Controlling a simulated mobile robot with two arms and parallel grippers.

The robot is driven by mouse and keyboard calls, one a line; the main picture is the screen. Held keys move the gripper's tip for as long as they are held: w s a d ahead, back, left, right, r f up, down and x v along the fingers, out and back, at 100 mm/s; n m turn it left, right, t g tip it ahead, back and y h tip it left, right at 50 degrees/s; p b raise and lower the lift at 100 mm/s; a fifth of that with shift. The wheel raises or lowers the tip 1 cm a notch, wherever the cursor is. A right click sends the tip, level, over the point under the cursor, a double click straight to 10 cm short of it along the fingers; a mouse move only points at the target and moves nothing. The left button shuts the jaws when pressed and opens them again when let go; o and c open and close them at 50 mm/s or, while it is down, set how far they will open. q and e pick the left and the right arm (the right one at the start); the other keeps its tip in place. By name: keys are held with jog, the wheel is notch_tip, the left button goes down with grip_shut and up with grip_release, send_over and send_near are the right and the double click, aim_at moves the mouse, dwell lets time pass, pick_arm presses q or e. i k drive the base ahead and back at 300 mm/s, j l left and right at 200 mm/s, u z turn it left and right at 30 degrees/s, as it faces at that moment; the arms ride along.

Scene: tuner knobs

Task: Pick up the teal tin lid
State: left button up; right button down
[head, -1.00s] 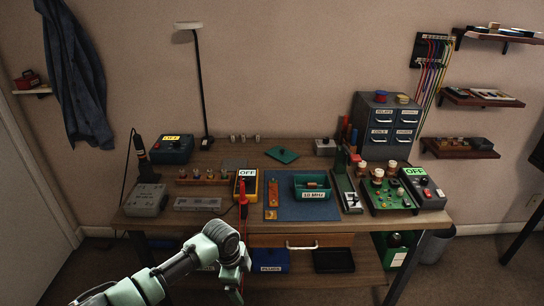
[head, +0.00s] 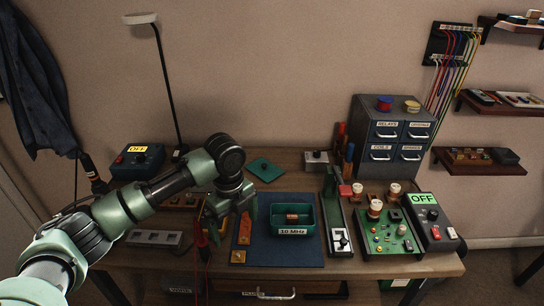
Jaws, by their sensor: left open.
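The teal tin lid (head: 265,169) lies flat at the back of the workbench, behind the blue mat. It is a flat square with a small knob on top. My left gripper (head: 228,222) is open and empty. It hangs fingers down over the left part of the mat, nearer to me and a little left of the lid, not touching it. The open teal tin (head: 292,230), labelled 10 MHz, stands on the mat with a copper-coloured part inside. My right gripper is not in view.
A green circuit board (head: 387,235) and an OFF box (head: 428,222) stand right. Grey drawers (head: 393,137) stand at the back right. A lamp (head: 165,80) rises at the back left.

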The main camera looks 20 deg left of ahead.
aim_at(262, 168)
jog(key=i, duration=1.15)
